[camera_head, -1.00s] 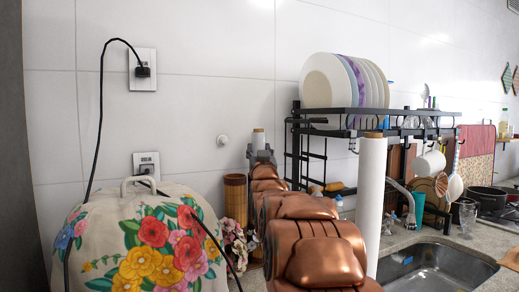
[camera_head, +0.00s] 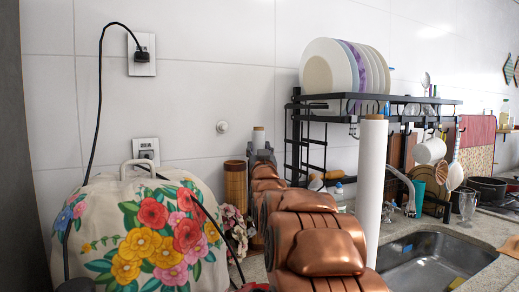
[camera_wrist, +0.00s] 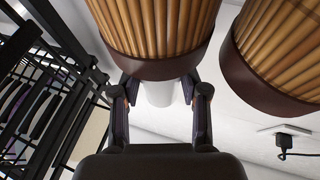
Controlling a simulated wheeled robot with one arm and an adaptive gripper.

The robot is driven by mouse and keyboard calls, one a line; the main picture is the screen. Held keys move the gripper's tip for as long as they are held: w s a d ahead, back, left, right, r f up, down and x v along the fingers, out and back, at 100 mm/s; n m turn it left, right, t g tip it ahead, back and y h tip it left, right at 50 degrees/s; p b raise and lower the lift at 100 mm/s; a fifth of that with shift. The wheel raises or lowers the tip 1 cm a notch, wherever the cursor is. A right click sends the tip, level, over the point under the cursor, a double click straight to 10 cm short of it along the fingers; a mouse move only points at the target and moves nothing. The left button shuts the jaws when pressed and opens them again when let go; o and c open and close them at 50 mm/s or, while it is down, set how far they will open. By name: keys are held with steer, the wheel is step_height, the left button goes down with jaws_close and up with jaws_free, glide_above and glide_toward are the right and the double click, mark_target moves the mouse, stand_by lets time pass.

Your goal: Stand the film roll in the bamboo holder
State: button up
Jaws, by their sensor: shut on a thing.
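My gripper (camera_wrist: 162,95) is shut on the film roll, a pale cylinder (camera_wrist: 160,92) between the fingers. In the head view, its brownish top (camera_head: 258,131) shows above my arm, and its lower part is hidden. The bamboo holder (camera_head: 235,190) stands by the wall, left of my arm. Two slatted bamboo cylinders with dark bands fill the top of the wrist view, one straight beyond the fingers (camera_wrist: 155,25) and one at the right (camera_wrist: 285,50). The nearer one covers part of the roll; I cannot tell whether the roll is inside it or behind it.
A black rack (camera_head: 400,100) with plates stands right of my arm. A tall white roll (camera_head: 371,190) stands in front, beside the sink (camera_head: 430,262). A flowered cover (camera_head: 150,235) fills the lower left. Wall outlets and a black cable are at left.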

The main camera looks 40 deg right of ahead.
stand_by(0.3)
steer(key=o, duration=1.3)
steer(key=shift+v, duration=6)
